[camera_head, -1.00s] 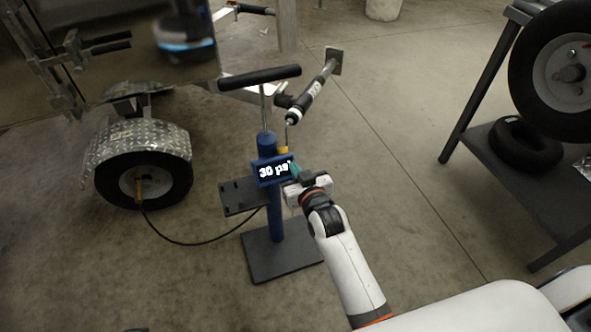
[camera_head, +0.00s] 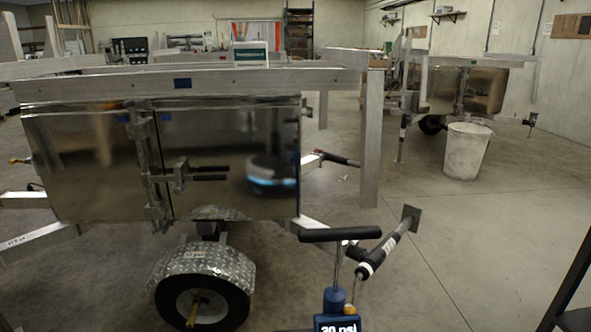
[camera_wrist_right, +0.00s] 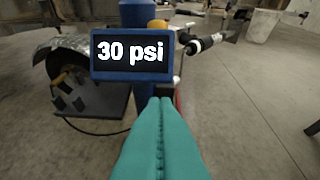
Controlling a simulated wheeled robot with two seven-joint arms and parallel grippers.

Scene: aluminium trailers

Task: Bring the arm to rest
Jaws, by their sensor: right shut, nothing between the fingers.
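My right gripper (camera_wrist_right: 160,102) shows in the right wrist view as two long teal fingers pressed together, with nothing between them. Its tips are just below and a little right of the centre of the blue-framed display (camera_wrist_right: 130,56), which reads "30 psi". I cannot tell whether they touch it. The display also shows at the bottom edge of the head view (camera_head: 338,325), partly cut off. Neither of my arms shows in the head view, and my left gripper is out of view.
The blue pump with its black T-handle (camera_head: 340,234) stands in front of an aluminium trailer (camera_head: 230,160). The trailer's wheel (camera_head: 205,300) is left of it. A white bin (camera_head: 465,150) stands farther back. Open concrete floor (camera_head: 450,240) lies to the right.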

